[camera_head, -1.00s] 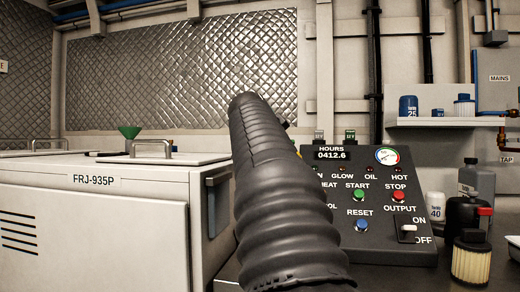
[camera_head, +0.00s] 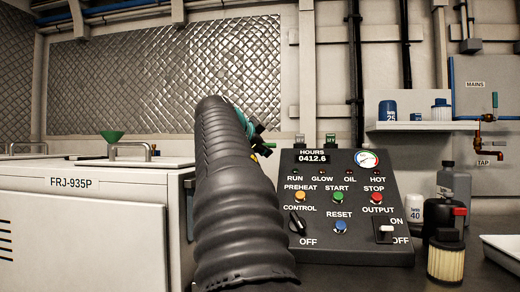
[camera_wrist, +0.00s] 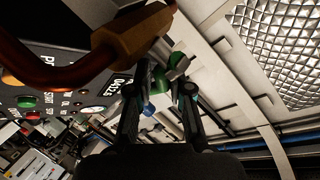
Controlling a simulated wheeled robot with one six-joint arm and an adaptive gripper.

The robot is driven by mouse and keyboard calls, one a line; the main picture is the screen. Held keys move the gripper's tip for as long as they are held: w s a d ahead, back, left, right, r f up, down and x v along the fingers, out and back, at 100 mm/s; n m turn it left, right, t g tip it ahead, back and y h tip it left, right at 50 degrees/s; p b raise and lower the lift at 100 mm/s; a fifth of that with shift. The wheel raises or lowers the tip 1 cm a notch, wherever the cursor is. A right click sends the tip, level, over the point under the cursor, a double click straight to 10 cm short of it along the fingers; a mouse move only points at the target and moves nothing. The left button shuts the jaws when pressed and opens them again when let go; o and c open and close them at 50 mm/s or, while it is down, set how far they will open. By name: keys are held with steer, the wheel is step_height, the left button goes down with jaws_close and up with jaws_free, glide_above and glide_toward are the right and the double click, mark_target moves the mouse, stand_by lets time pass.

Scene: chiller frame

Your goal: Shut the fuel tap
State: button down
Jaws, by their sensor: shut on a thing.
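In the wrist view a brass block (camera_wrist: 135,35) on a copper pipe (camera_wrist: 45,80) is very near, and I take it for the fuel tap's body. My gripper (camera_wrist: 160,92) has its two dark fingers just below it, shut on a small green and grey part (camera_wrist: 160,80), apparently the tap's handle. The exact contact and the handle's angle are hard to tell. In the head view my gripper (camera_head: 260,135) shows only partly, teal and black, behind my ribbed dark arm and left of the control panel's top. The tap is mostly hidden there.
The control panel (camera_head: 345,245) with buttons and switches stands right of my arm. A white cabinet (camera_head: 80,230) with a green funnel (camera_head: 113,136) is at left.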

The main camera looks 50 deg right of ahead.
steer(key=shift+s+d+r, duration=0.1)
steer(key=shift+s+r, duration=0.15)
steer(key=shift+s, duration=0.05)
steer(key=c, duration=1)
jaws_free()
steer(key=shift+s+d, duration=0.15)
steer(key=shift+s, duration=0.1)
steer(key=shift+w+a+f, duration=0.1)
steer(key=shift+w+a, duration=0.1)
steer(key=shift+w, duration=0.1)
steer(key=v, duration=1.2)
steer(key=shift+s, duration=0.1)
steer(key=shift+c, duration=0.5)
